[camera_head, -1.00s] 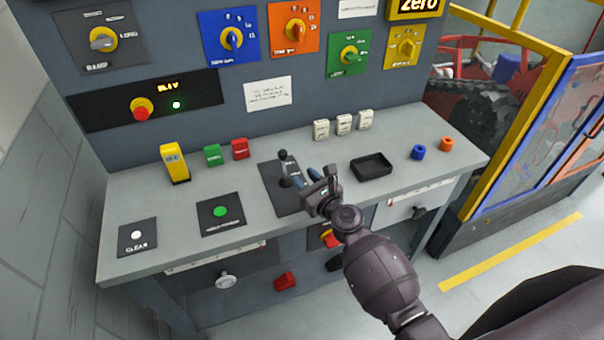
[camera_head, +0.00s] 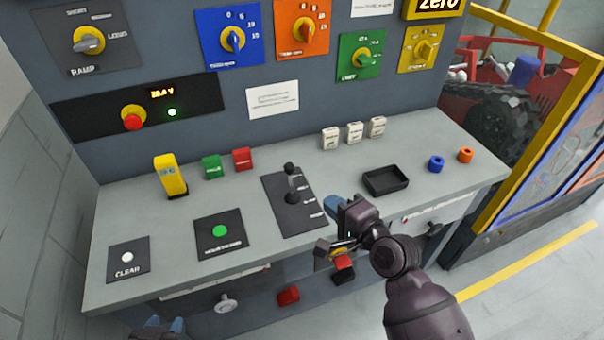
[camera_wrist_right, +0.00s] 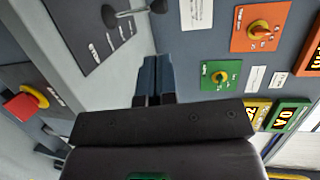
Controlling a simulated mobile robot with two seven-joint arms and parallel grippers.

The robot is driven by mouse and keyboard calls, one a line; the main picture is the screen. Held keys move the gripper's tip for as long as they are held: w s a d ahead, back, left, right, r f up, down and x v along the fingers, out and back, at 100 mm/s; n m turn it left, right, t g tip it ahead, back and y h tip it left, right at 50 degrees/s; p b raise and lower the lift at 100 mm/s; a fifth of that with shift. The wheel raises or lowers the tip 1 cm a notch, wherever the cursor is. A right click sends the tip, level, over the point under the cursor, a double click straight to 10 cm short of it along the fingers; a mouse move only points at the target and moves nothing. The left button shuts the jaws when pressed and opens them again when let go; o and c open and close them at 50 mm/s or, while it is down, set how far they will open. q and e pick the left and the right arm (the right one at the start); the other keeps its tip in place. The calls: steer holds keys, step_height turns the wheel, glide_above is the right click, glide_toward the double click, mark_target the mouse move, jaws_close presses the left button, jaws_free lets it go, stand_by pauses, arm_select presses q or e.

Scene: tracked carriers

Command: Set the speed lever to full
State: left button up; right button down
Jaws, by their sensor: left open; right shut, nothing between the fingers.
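The speed lever (camera_head: 292,183) stands on a dark labelled plate (camera_head: 310,222) on the bench. It has a black ball knob at its upper end and a second round black part lower down. The lever also shows at the top of the right wrist view (camera_wrist_right: 130,12). My right gripper (camera_head: 332,204) is shut and empty, to the right of the plate and apart from the lever. Its two blue fingers lie together in the right wrist view (camera_wrist_right: 153,62). My left gripper (camera_head: 165,324) is open at the bottom edge of the head view, mostly cut off.
A dial panel (camera_head: 270,100) rises behind.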

mark_target(293, 164)
steer(key=x, duration=1.3)
steer(key=shift+d, duration=0.1)
steer(key=shift+w, duration=0.2)
arm_select(q)
steer(key=shift+w+f, duration=0.15)
steer(key=shift+w, duration=0.35)
steer(key=shift+s, duration=0.2)
arm_select(e)
steer(key=shift+w+r, duration=0.1)
steer(key=shift+w, duration=0.15)
steer(key=x, duration=0.2)
steer(key=shift+w+r, duration=0.2)
steer(key=shift+w, duration=0.15)
steer(key=shift+w+f, duration=0.1)
steer(key=shift+w, duration=0.2)
arm_select(q)
steer(key=shift+w+r, duration=0.15)
steer(key=shift+r, duration=0.2)
steer(key=shift+w+r, duration=0.1)
steer(key=shift+r, duration=0.05)
